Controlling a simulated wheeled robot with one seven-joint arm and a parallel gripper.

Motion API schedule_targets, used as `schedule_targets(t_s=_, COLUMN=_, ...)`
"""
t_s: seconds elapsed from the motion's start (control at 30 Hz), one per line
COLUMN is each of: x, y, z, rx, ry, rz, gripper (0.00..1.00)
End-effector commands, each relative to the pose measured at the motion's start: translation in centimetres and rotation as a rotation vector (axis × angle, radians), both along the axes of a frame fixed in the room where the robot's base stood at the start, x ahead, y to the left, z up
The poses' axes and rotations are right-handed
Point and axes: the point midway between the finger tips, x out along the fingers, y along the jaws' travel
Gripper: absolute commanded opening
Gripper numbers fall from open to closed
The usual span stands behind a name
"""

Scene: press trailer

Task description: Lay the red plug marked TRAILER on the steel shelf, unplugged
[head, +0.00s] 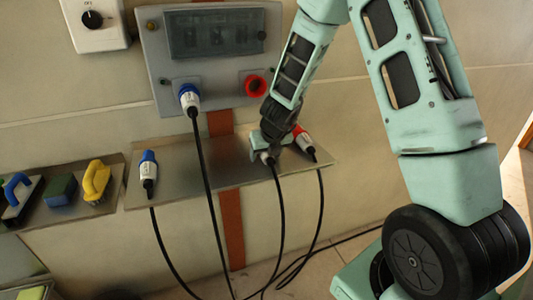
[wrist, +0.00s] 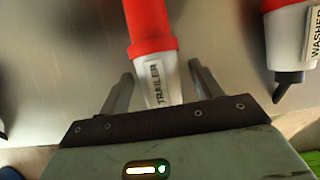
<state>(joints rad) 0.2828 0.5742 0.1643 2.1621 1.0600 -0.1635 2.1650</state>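The red plug marked TRAILER (wrist: 155,70) lies on the steel shelf (head: 220,165), its red end pointing away from my gripper in the wrist view. In the head view only its pale cable end (head: 266,158) shows, with a black cable hanging over the shelf's front edge; my gripper hides the rest. My gripper (wrist: 160,72) is open, its fingers on either side of the plug's white body with a gap at each side. It also shows low over the shelf in the head view (head: 268,146). The red socket (head: 255,86) on the panel has no plug in it.
A second red plug, marked WASHER (wrist: 290,40), lies close on the right. A blue plug (head: 149,170) lies at the shelf's left. Another blue plug (head: 189,97) sits in the panel (head: 156,60), its cable crossing the shelf. Brushes and a sponge (head: 61,188) lie further left.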

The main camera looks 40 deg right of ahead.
Motion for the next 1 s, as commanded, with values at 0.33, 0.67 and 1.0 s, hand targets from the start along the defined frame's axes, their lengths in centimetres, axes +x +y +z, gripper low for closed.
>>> schedule_targets(t_s=0.33, x=-1.1, y=0.4, z=2.5, rx=-0.001, ry=-0.001, rz=0.001, gripper=0.65)
schedule_targets(t_s=0.67, x=-4.5, y=1.4, z=9.7, rx=0.0, ry=-0.002, rz=0.001, gripper=0.65)
schedule_targets(t_s=1.0, x=-7.4, y=2.1, z=14.7, rx=0.0, ry=0.0, rz=-0.001, gripper=0.65)
